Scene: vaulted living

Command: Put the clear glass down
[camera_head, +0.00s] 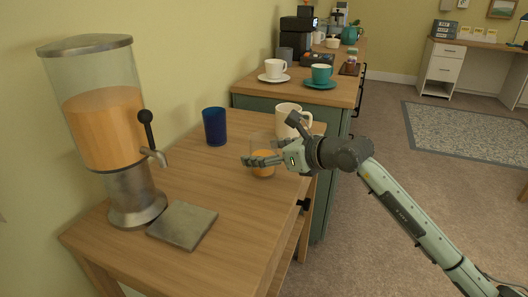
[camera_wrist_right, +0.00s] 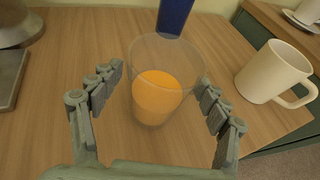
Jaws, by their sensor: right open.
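The clear glass (camera_head: 263,170) holds orange drink and stands upright on the wooden table (camera_head: 240,215), toward its right side. In the right wrist view the clear glass (camera_wrist_right: 158,95) stands between the spread fingers, with a gap on each side. My right gripper (camera_head: 262,161) is open around the glass and reaches in from the right; it also shows in the right wrist view (camera_wrist_right: 158,100). In the head view its fingers hide part of the glass. My left gripper is in neither view.
A blue cup (camera_head: 215,127) stands behind the glass and a cream mug (camera_head: 288,120) to its right rear. A drink dispenser (camera_head: 105,120) and a grey square mat (camera_head: 182,225) are at the left. A green cabinet (camera_head: 290,92) adjoins the table. The table's front middle is clear.

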